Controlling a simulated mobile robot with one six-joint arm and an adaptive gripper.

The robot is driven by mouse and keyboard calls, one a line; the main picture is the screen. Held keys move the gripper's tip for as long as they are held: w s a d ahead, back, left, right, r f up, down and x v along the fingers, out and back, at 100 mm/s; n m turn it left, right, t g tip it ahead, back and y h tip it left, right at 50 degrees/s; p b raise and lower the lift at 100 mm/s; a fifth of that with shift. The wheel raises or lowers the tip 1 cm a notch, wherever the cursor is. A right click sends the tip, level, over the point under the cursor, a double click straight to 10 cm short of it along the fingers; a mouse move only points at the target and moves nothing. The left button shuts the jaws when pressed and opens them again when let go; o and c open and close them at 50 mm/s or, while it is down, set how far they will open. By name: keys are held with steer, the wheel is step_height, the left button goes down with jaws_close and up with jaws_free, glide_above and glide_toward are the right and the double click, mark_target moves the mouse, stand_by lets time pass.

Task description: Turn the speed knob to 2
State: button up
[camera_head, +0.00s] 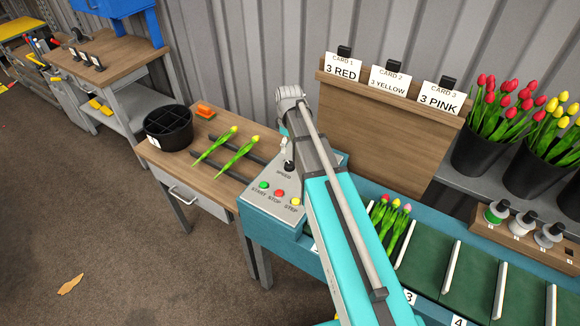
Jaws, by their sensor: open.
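The black speed knob (289,166) stands on the sloping grey control panel (262,203), just above the printed word SPEED. Its pointer and any numbers round it are too small or hidden to read. My turquoise arm crosses the view from the bottom and covers the right part of the panel. A small pale part of my gripper (284,148) shows beside the arm, just above the knob. The gripper is open, but its fingers are mostly hidden. I cannot tell whether it touches the knob.
Green, red and yellow buttons (279,194) sit below the knob. Left is a wooden table (172,172) with two tulips (238,155) and a black pot (168,128). Right is a green-slotted conveyor (470,277) holding a tulip bunch (389,218). A card board (375,125) rises behind.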

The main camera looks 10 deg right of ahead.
mark_target(289, 163)
steer(key=shift+f+b, duration=4.45)
steer(key=shift+f, duration=0.25)
steer(key=shift+c, duration=0.2)
steer(key=c, duration=1.1)
steer(key=shift+m, duration=0.5)
steer(key=m, duration=1)
steer(key=shift+w+m, duration=0.1)
steer(key=shift+m, duration=0.3)
